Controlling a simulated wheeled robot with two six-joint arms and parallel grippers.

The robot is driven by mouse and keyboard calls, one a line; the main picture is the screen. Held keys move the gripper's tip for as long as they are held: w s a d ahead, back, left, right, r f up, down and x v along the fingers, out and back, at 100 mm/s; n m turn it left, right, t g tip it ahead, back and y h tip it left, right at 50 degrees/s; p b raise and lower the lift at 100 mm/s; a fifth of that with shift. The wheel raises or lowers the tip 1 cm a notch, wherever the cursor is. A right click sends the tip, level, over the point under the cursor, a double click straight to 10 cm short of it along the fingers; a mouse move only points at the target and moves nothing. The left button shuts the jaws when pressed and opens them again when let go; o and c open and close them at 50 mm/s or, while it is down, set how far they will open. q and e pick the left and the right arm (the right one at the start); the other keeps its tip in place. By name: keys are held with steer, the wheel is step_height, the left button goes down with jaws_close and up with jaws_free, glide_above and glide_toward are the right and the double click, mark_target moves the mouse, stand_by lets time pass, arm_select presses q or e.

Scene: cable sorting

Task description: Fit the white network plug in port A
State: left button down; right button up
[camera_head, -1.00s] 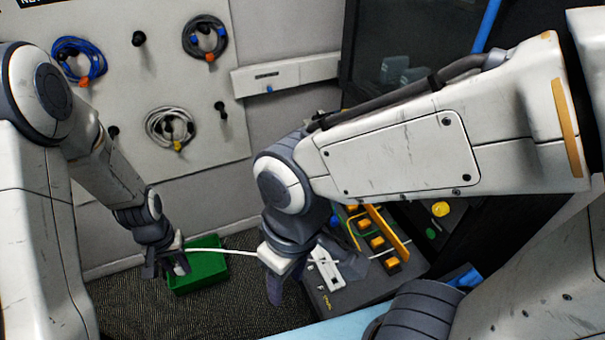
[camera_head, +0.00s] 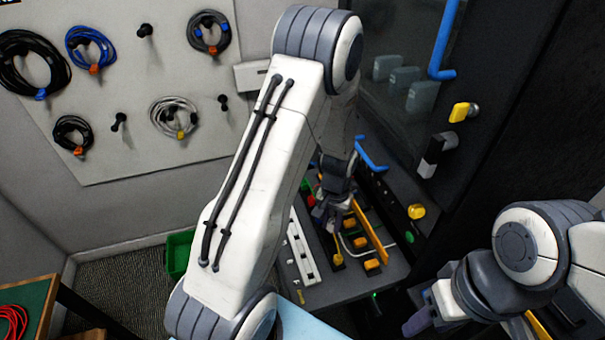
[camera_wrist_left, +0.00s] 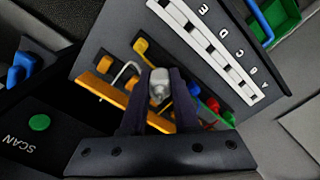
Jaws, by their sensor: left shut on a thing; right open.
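My left gripper (camera_head: 333,218) reaches over the console at the centre of the head view. In the left wrist view it (camera_wrist_left: 160,100) is shut on a pale grey-white plug (camera_wrist_left: 160,84), which I take to be the white network plug. The port strip (camera_wrist_left: 208,52) is white with dark openings and letters beside it; the A end is at the lower right in that view. The plug is apart from the strip, over the side with orange blocks. The strip (camera_head: 301,250) also shows in the head view. My right gripper (camera_head: 424,316) is open, at lower right.
Orange blocks (camera_head: 361,243) and a yellow-orange rail (camera_head: 372,232) stand on the console beside the strip. A green bin (camera_head: 177,255) is partly hidden behind my left arm. Coiled cables (camera_head: 174,117) hang on the wall panel. A dark cabinet stands to the right.

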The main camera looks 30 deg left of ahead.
arm_select(q)
steer(key=w+a+f+n+b, duration=0.5)
steer(key=w+a, duration=0.7)
steer(key=a, duration=0.2)
steer(key=shift+w+a+f+n+b, duration=0.35)
steer(key=shift+a+f+n+b, duration=0.45)
steer(key=shift+a, duration=1.45)
steer(key=shift+w+a+f+n+b, duration=0.3)
steer(key=shift+a+f+n+b, duration=0.5)
steer(key=shift+a, duration=1.4)
steer(key=shift+w+a+f+n+b, duration=0.4)
steer(key=shift+a+f+b, duration=0.7)
steer(key=shift+a, duration=1.15)
steer(key=shift+r, duration=0.15)
steer(key=shift+s+d, duration=0.15)
steer(key=shift+f+b, duration=0.9)
steer(key=shift+f, duration=0.55)
